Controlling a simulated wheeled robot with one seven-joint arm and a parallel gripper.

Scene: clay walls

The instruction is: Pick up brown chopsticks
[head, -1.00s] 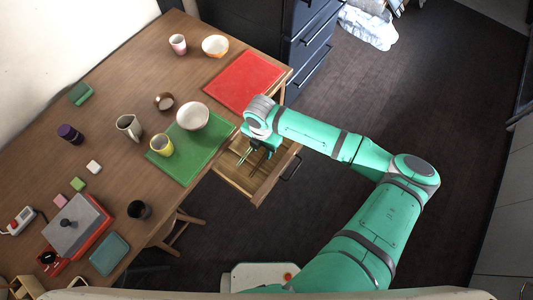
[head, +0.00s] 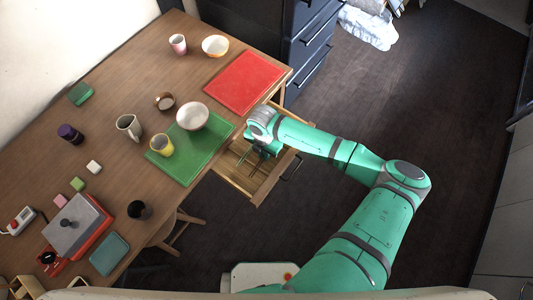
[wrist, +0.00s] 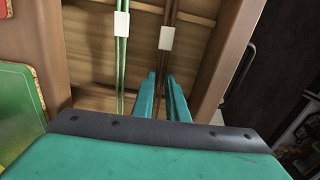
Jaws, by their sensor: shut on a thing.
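The brown chopsticks (wrist: 163,62) have a white band around them and run up the wrist view from between my fingers. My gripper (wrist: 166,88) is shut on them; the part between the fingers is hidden. I cannot tell whether they touch the drawer floor. The green chopsticks (wrist: 121,65), also with a white band, lie to their left, apart from my fingers. In the head view my gripper (head: 257,155) is over the open wooden drawer (head: 236,182), largely hidden by my wrist.
The drawer walls stand close around my gripper. On the table above the drawer are a green mat (head: 187,168) with a bowl (head: 192,116) and a yellow cup (head: 162,145), and a red mat (head: 245,82). Dark floor lies open to the right.

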